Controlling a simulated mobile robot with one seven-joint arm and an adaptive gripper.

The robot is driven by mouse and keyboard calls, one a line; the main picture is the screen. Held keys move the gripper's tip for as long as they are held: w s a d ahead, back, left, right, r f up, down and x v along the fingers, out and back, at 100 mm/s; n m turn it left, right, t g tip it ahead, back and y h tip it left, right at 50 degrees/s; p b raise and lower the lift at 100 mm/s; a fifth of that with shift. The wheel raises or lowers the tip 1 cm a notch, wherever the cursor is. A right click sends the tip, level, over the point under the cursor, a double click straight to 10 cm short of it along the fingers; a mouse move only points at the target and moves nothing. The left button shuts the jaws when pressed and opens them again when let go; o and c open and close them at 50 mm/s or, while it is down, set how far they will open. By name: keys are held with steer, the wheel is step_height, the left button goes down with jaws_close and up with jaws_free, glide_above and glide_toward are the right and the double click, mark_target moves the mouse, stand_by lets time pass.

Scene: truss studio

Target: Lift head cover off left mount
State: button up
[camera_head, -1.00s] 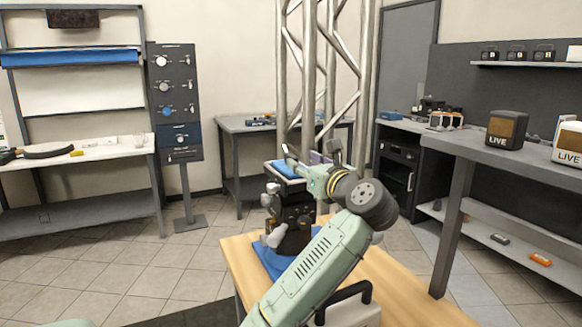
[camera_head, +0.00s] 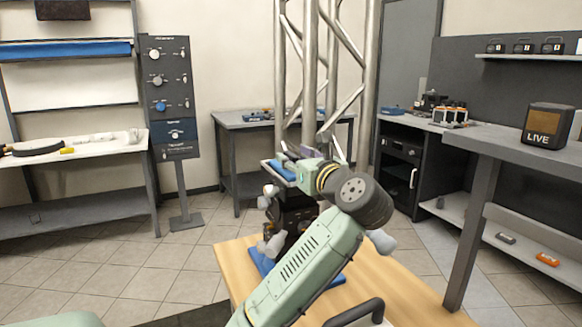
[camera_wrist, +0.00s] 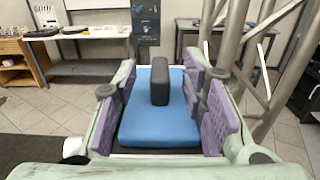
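The head cover (camera_wrist: 155,125) is a blue pad with an upright dark grey handle (camera_wrist: 160,82) near its far end. In the head view its blue top (camera_head: 281,170) sits on a dark device with grey knobs (camera_head: 296,212), which I take to be the mount. My gripper (camera_wrist: 160,95) is open, with purple-padded fingers on either side of the cover. Clear space shows between each pad and the handle; contact with the cover's sides is unclear. In the head view my gripper (camera_head: 309,160) is at the device's top, partly hidden by my wrist.
The device stands on a blue mat (camera_head: 262,263) on a wooden table (camera_head: 238,273). A metal truss (camera_head: 311,75) rises close behind my gripper. A grey bench (camera_head: 495,148) with a LIVE box (camera_head: 548,126) stands at right. Open tiled floor (camera_head: 120,265) lies at left.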

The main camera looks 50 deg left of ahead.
steer(key=shift+c, duration=0.3)
jaws_close()
stand_by(0.4)
